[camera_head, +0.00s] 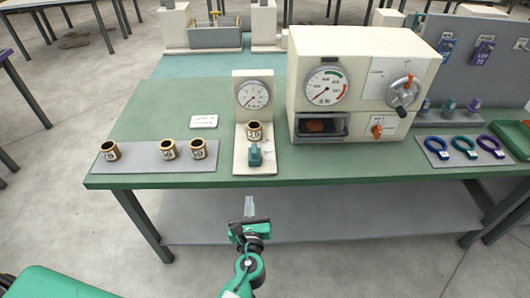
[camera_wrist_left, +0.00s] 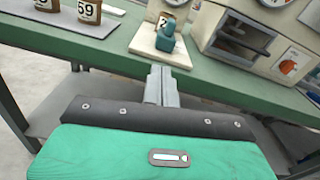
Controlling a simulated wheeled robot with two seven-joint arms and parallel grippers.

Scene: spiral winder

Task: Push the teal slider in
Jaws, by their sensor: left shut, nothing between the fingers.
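The teal slider (camera_head: 255,155) sits near the front of a cream stand (camera_head: 241,127) with a round gauge, just in front of a numbered brass-and-white cup (camera_head: 254,132). In the left wrist view the slider (camera_wrist_left: 166,38) is beyond my fingers, with the cup (camera_wrist_left: 165,20) behind it. My left gripper (camera_head: 249,206) is shut and empty. It is in front of the table's front edge, apart from the slider and roughly in line with it. My right gripper is not in view.
A green table (camera_head: 150,130) carries a grey mat (camera_head: 130,162) with several numbered cups at left. A large cream machine (camera_head: 350,75) with a gauge and dial stands right of the stand. Coloured rings (camera_head: 464,147) lie further right. Open floor lies before the table.

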